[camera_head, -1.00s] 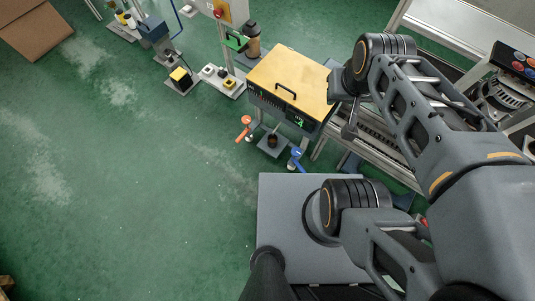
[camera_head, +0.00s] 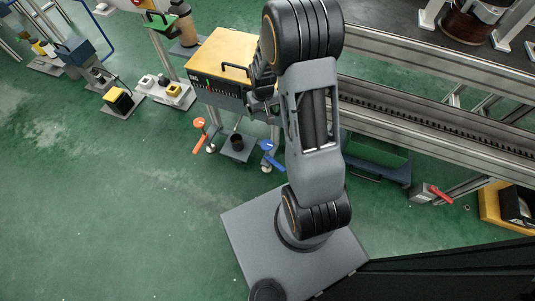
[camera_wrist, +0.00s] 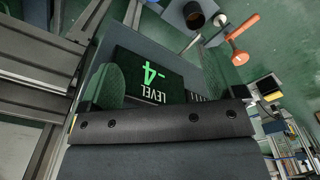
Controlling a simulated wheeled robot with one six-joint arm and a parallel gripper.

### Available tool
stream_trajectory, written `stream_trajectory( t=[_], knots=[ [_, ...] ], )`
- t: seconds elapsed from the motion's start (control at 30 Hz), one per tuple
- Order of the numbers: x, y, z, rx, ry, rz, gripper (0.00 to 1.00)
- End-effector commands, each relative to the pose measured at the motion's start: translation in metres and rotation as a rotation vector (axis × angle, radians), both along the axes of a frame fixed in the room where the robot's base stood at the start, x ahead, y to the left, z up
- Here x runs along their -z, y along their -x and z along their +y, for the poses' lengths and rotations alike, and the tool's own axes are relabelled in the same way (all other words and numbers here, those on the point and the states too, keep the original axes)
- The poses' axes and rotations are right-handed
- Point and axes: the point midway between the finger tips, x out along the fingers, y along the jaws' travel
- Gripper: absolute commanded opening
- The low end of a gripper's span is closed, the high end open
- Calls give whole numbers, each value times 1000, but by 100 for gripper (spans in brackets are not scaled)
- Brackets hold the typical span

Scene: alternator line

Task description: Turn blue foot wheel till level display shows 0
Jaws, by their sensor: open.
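The blue foot wheel (camera_head: 270,155) has a blue handle and sits low at the right front foot of the yellow-topped cart (camera_head: 222,50). I do not make it out in the wrist view. The level display (camera_wrist: 150,75) is a dark panel with green digits, upside down in the wrist view, reading -4 above the word LEVEL. My gripper (camera_head: 262,104) is at the cart's right front corner, above the blue wheel and apart from it. In the wrist view my open gripper (camera_wrist: 158,82) frames the display, with nothing held. In the head view my arm hides the display.
An orange-handled foot wheel (camera_head: 200,131) is at the left front foot; it also shows in the wrist view (camera_wrist: 240,38). A black cup (camera_head: 237,141) stands on the low plate between them. A metal conveyor rail (camera_head: 400,120) runs to the right. Floor in front is clear.

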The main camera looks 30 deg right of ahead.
Motion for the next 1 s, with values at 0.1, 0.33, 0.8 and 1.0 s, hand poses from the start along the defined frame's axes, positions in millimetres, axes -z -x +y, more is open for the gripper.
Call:
stream_trajectory(
  t=[0.1,0.33,0.8,1.0],
  knots=[
    [68,-3,-9,5,-5,28,88],
    [115,-4,-16,9,-9,48,88],
    [199,-3,-17,9,-10,52,88],
    [229,-4,-17,9,-9,50,88]
  ],
)
